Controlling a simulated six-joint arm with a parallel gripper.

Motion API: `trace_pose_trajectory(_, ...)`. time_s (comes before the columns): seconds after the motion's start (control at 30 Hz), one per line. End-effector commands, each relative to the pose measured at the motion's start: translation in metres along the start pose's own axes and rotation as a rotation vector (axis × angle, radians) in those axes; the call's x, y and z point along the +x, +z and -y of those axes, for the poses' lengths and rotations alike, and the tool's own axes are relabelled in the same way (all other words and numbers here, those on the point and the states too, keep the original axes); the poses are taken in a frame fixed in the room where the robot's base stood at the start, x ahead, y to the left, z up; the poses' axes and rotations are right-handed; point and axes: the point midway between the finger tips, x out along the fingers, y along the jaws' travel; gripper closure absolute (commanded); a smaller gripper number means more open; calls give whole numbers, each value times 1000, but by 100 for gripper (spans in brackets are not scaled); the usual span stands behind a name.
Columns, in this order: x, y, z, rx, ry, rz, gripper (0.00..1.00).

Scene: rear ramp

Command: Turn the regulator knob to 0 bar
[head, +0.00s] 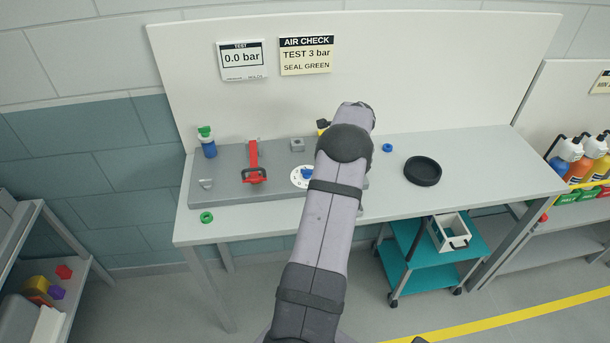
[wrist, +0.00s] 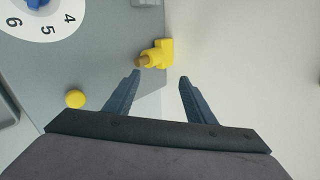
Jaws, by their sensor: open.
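The blue regulator knob (head: 306,174) sits on a white numbered dial (head: 296,181) on the grey panel, partly hidden by my arm in the head view. In the wrist view only part of the knob (wrist: 37,3) shows at the top left edge, with 4, 5 and 6 readable on the dial (wrist: 28,26). The knob's pointing direction cannot be told. My gripper (wrist: 160,78) is open and empty, to the right of the dial in the wrist view. In the head view my arm hides it. The test display (head: 242,58) reads 0.0 bar.
A yellow fitting (wrist: 157,54) lies just beyond my fingertips, and a yellow button (wrist: 75,99) is left of them.

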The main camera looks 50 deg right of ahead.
Motion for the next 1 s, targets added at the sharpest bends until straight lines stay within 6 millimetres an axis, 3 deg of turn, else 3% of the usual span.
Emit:
trace_pose_trajectory(0.17, -14, -14, 27, -168, -138, -201, 50)
trace_pose_trajectory(0.33, -43, -25, 50, -347, -259, -418, 50)
trace_pose_trajectory(0.43, -63, -26, 57, -456, -315, -547, 50)
trace_pose_trajectory(0.57, -85, -19, 50, -609, -363, -703, 50)
trace_pose_trajectory(0.67, -92, -5, 27, -743, -379, -802, 50)
trace_pose_trajectory(0.77, -89, 17, -15, -901, -381, -870, 50)
trace_pose_trajectory(0.9, -80, 56, -90, -1136, -383, -898, 50)
trace_pose_trajectory(1.0, -78, 80, -136, -1271, -394, -889, 50)
